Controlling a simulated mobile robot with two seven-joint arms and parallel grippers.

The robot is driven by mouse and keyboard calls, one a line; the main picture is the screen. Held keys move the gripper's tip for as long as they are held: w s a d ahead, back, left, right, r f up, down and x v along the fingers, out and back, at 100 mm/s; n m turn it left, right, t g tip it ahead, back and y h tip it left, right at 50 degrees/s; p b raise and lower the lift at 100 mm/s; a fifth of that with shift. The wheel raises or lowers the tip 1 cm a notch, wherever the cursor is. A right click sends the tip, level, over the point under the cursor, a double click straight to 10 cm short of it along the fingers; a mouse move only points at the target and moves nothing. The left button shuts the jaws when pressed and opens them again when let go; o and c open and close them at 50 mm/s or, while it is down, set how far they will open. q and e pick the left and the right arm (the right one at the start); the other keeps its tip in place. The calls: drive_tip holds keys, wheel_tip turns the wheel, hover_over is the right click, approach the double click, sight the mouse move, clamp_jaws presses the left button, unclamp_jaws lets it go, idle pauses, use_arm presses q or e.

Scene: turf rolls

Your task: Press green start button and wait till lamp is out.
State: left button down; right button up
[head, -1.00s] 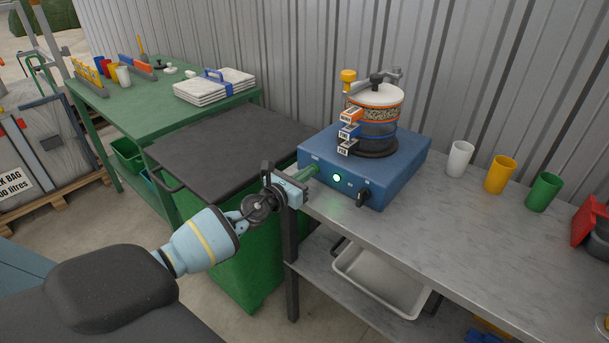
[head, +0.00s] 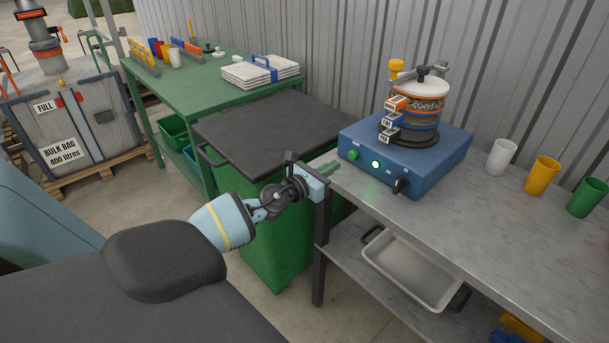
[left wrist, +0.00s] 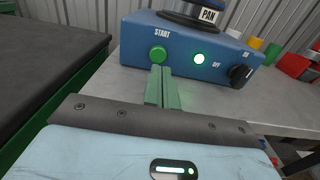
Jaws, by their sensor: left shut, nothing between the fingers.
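The blue sieve shaker base (head: 425,160) stands on the grey metal bench. Its green START button (head: 354,155) is on the left of the front face, and it also shows in the left wrist view (left wrist: 158,55). The lamp (head: 376,164) beside it glows whitish green, also lit in the left wrist view (left wrist: 199,58). A black knob (head: 400,184) is on the right of the face. My left gripper (head: 332,168) is shut and empty, its green fingers pointing at the button with a small gap. My right gripper is out of view.
A stack of sieves (head: 412,112) with a clear-sided top sits on the shaker. White (head: 500,157), yellow (head: 542,175) and green (head: 586,197) cups stand to its right. A dark-lidded green bin (head: 275,130) is left of the bench. A tray (head: 415,272) lies on the lower shelf.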

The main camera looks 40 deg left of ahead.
use_arm(q)
drive_tip(key=s+a, duration=0.1)
drive_tip(key=s, duration=0.6)
drive_tip(key=shift+f, duration=0.15)
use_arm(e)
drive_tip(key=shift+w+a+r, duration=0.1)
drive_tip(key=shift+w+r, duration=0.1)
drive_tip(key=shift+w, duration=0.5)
use_arm(q)
drive_tip(key=shift+s, duration=0.1)
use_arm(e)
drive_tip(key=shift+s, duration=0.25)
